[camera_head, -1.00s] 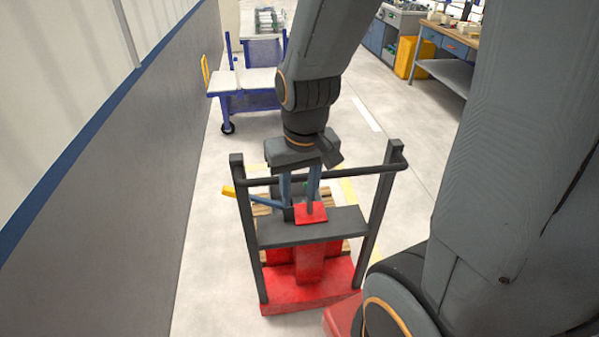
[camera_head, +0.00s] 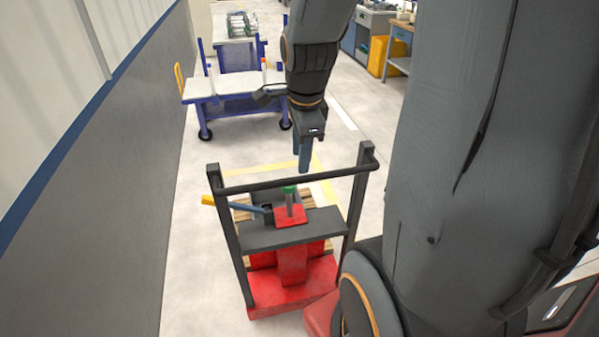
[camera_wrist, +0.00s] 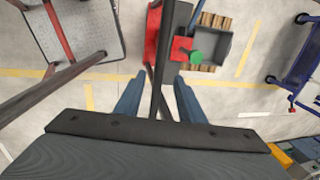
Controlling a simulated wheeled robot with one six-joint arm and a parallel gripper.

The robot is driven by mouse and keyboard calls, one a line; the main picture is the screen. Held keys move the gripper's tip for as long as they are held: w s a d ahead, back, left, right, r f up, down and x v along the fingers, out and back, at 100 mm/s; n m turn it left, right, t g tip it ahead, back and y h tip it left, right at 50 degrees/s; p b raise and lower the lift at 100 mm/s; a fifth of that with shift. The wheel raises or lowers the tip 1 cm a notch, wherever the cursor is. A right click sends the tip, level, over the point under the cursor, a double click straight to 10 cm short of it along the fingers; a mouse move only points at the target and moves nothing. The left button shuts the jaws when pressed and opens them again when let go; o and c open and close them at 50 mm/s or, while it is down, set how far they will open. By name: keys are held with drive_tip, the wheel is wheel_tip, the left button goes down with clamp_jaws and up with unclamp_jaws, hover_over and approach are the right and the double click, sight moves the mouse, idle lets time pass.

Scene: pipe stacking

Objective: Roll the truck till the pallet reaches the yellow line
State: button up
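The red pallet truck (camera_head: 292,290) stands on the floor with its black handle frame (camera_head: 229,240) upright. It also shows from above in the wrist view (camera_wrist: 151,40). The wooden pallet (camera_head: 243,213) is mostly hidden behind the truck; slats of it show in the wrist view (camera_wrist: 213,20). A yellow floor line (camera_head: 326,188) shows beyond the truck, and a line shows in the wrist view (camera_wrist: 244,62). My gripper (camera_head: 303,168) is open near the handle's top bar. In the wrist view my gripper (camera_wrist: 157,92) has the bar passing between its spread fingers; whether it surrounds the bar is unclear.
A blue trolley with white tops (camera_head: 235,88) stands beyond the truck. A grey wall (camera_head: 110,200) runs along the left. Workbenches and a yellow bin (camera_head: 386,56) are at the back right. The floor between truck and trolley looks clear.

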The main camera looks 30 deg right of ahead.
sight(299, 177)
drive_tip(key=shift+w+d+f+p, duration=0.1)
drive_tip(key=shift+w+f+p, duration=0.15)
drive_tip(key=shift+f, duration=0.95)
drive_tip(key=shift+w+d+f+p, duration=0.1)
drive_tip(key=shift+w+f, duration=0.1)
drive_tip(key=shift+f, duration=1)
drive_tip(key=shift+w+f+p, duration=0.2)
drive_tip(key=shift+w+f, duration=0.05)
drive_tip(key=shift+f, duration=0.95)
clamp_jaws()
